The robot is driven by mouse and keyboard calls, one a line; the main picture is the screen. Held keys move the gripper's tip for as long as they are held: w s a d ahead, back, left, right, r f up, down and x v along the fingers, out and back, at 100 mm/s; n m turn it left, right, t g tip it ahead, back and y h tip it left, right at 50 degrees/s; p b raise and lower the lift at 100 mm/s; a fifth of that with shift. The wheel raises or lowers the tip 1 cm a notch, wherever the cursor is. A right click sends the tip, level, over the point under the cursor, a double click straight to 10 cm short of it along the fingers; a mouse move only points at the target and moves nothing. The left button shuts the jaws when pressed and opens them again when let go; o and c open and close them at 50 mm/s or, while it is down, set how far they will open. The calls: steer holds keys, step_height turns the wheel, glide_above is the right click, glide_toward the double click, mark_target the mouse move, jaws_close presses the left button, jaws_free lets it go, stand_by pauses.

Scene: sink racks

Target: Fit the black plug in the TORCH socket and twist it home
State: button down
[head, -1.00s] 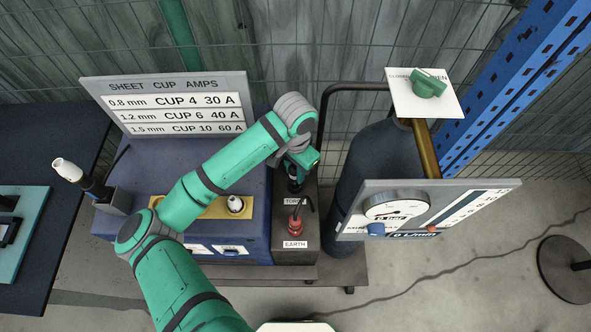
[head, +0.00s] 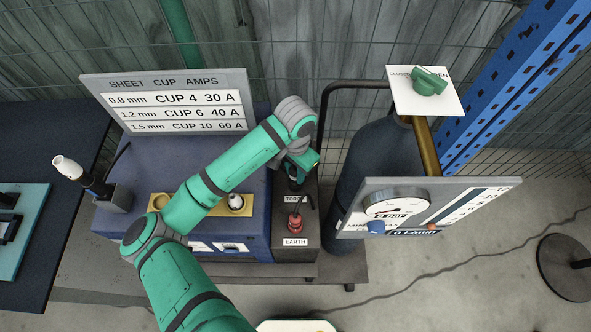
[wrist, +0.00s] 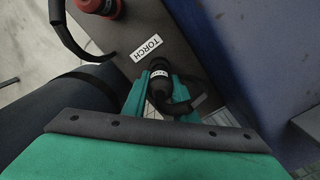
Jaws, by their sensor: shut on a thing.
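In the wrist view, my gripper (wrist: 160,95) is shut on the black plug (wrist: 159,78), with a green finger on each side of it. The plug is right beside the white TORCH label (wrist: 147,47), over the grey panel (wrist: 120,40). The socket itself is hidden under the plug, so I cannot tell how deep the plug sits or how far it is turned. A black cable (wrist: 195,104) bends away from the plug. In the head view, my gripper (head: 297,181) is just above the TORCH label (head: 294,199), and the plug is mostly hidden.
The dark gas cylinder (head: 384,150) stands just right, with a gauge panel (head: 470,205). The blue welder case (head: 140,165) is on the left.

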steer(key=shift+f, duration=0.75)
steer(key=c, duration=1.4)
jaws_free()
steer(key=shift+o, duration=0.2)
steer(key=shift+r, duration=0.1)
step_height(320, 180, up, 10)
steer(key=shift+f, duration=0.15)
steer(key=shift+s+r, duration=0.1)
steer(key=shift+r, duration=0.4)
